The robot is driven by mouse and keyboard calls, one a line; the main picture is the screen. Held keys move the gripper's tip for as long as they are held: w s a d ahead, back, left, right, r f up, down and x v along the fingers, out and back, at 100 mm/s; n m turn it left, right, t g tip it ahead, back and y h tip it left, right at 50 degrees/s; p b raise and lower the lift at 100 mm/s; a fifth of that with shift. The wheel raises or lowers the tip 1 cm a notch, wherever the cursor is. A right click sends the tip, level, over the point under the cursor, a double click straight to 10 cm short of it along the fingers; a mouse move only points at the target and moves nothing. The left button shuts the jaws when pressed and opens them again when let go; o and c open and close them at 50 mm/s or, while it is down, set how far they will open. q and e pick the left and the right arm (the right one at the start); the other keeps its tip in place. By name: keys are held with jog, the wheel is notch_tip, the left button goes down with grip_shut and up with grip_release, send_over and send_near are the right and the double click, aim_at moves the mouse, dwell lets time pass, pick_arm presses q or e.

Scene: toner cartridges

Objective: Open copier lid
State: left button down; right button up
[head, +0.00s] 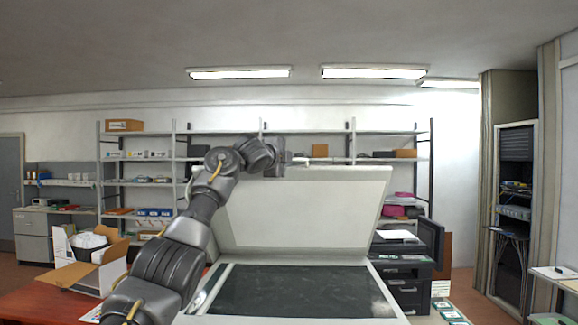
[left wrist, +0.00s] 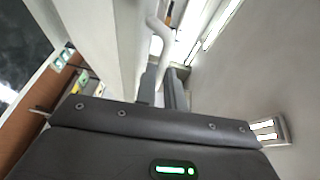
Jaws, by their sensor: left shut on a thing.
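The copier lid (head: 302,212) stands raised, tilted up and back, in the middle of the head view. Below it the dark glass bed (head: 295,291) of the copier lies uncovered. My left gripper (head: 288,160) is at the lid's upper edge, toward its left half. In the left wrist view, the two fingers of my left gripper (left wrist: 165,88) are close together around a pale curved handle (left wrist: 159,40) beside the white lid (left wrist: 98,35). My left forearm hides the left side of the copier. My right gripper is not in view.
An open cardboard box (head: 91,268) sits on the reddish table (head: 40,305) at the left. Shelves (head: 205,132) line the back wall. A dark drawer unit (head: 408,285) stands right of the copier. A rack (head: 514,210) stands at the far right.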

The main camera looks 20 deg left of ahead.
pick_arm(q)
jog(key=shift+r, duration=0.15)
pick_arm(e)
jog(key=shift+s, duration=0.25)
